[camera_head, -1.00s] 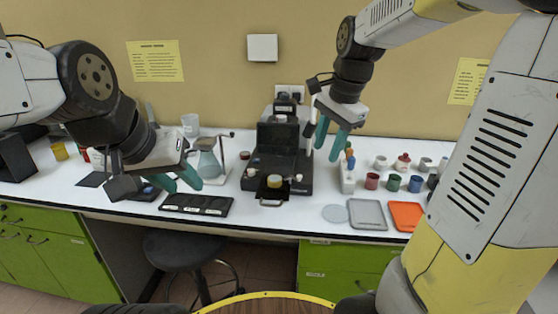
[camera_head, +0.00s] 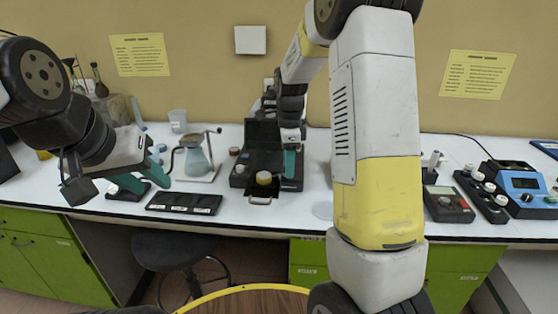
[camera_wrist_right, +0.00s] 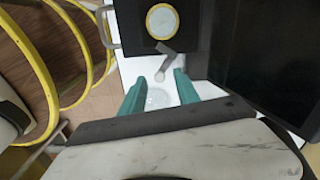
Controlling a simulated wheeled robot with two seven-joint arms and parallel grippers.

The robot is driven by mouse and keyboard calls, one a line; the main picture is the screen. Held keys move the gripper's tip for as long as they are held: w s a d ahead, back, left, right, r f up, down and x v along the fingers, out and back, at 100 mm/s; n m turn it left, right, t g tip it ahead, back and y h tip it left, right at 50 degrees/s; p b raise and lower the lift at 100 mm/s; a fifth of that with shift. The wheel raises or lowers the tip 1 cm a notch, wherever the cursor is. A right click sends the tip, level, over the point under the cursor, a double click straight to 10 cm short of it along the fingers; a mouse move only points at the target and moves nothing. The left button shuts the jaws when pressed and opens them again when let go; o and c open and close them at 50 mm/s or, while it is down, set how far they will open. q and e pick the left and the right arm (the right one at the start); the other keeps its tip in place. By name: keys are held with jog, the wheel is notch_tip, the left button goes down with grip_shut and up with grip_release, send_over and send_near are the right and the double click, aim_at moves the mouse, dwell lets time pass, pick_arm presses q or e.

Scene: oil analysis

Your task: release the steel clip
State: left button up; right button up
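A small grey metal piece (camera_wrist_right: 167,62), which looks like the steel clip, lies beside a cream cup (camera_wrist_right: 162,20) on a black tray in the right wrist view. I cannot tell whether it is fastened. The cup also shows on the black instrument's pulled-out front in the head view (camera_head: 264,178). My right gripper (camera_wrist_right: 160,80) is open and empty, its teal fingertips just short of the grey piece. In the head view it hangs over the instrument's right side (camera_head: 291,165). My left gripper (camera_head: 155,178) is open and empty, left of the glass flask stand.
The black instrument (camera_head: 238,181) stands on the white bench. A black tray (camera_head: 184,203) lies to its left, and a flask stand (camera_head: 196,165) is behind that tray. My right arm hides much of the bench to the right. A blue meter (camera_head: 523,184) stands at far right.

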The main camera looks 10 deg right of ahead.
jog(key=shift+f, duration=0.4)
grip_shut()
jog(key=n, duration=0.1)
jog(key=d+n, duration=0.1)
jog(key=n, duration=0.1)
jog(key=shift+w, duration=0.4)
grip_release()
jog(key=shift+a, duration=0.1)
jog(key=shift+r, duration=0.1)
